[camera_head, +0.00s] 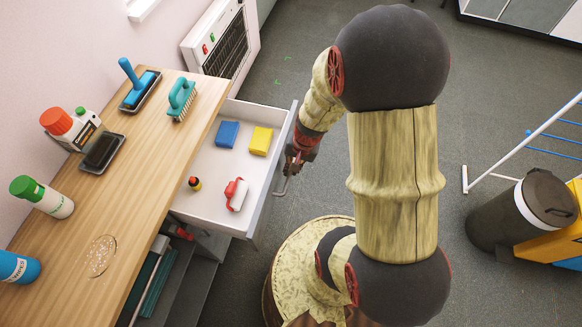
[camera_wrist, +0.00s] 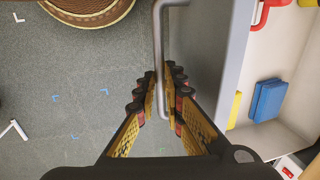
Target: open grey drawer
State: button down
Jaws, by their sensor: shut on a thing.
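The grey drawer (camera_head: 215,163) stands pulled out from under the wooden counter, with its inside showing in the head view. It holds a blue block (camera_head: 227,134), a yellow block (camera_head: 261,141), a red-and-white item (camera_head: 236,194) and a small dark bottle (camera_head: 195,184). My gripper (camera_head: 296,160) is at the drawer's front. In the wrist view, my gripper (camera_wrist: 163,95) has its fingers on both sides of the drawer's bar handle (camera_wrist: 157,45) and is shut on it. The drawer front (camera_wrist: 225,60) is just right of the fingers.
The wooden counter (camera_head: 120,215) carries bottles, a brush and trays. Open shelves are below it. A dark bin (camera_head: 520,212) and a white rack (camera_head: 520,145) stand at the right. Grey floor (camera_head: 285,75) is clear beyond the drawer.

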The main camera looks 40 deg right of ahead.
jog(key=c, duration=1.9)
grip_release()
jog(key=r, duration=0.4)
jog(key=s+d+r, duration=0.1)
jog(key=r, duration=0.6)
jog(key=shift+s+d+r, duration=0.2)
jog(key=shift+s+r, duration=0.2)
jog(key=s+a+r+n+t, duration=0.1)
jog(key=a+r+n, duration=0.2)
jog(key=r, duration=0.4)
jog(key=s+a+r+n+t, duration=0.1)
jog(key=s+a+r+n, duration=0.1)
jog(key=a+r+n, duration=0.2)
jog(key=s+a+r+n+t+h, duration=0.1)
jog(key=a+r+n, duration=0.2)
jog(key=a+r, duration=0.4)
jog(key=shift+s+a+r+n+t, duration=0.1)
jog(key=shift+r+n+t, duration=0.1)
jog(key=shift+r, duration=0.75)
jog(key=shift+s+r+n+t, duration=0.1)
jog(key=shift+r+n+t, duration=0.1)
jog(key=shift+r, duration=0.75)
